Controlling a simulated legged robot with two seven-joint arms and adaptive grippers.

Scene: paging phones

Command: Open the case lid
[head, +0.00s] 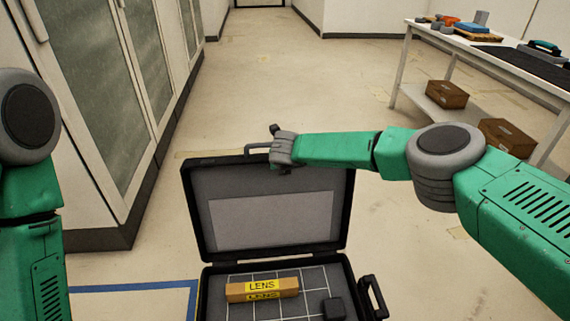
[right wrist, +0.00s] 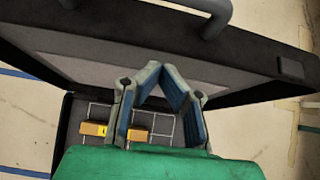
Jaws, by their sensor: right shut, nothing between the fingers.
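The black case stands on the floor with its lid (head: 221,186) raised, roughly upright, showing a grey inner panel. The case base (head: 349,287) lies open below it, with a gridded interior. The lid also spans the right wrist view (right wrist: 255,82). My right gripper (head: 277,150) is at the lid's top edge, beside a grey handle (head: 254,148); I cannot tell whether they touch. In the right wrist view its fingers (right wrist: 158,67) come together with nothing between them, in front of the lid's inner side. My left gripper is out of view.
An orange-brown box labelled LENS (head: 240,291) and a small black block (head: 333,308) lie in the base. A handle (head: 373,297) is on its right side. Cabinets (head: 105,100) stand left; a white table (head: 470,47) with items and cartons below stands right. Floor behind is clear.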

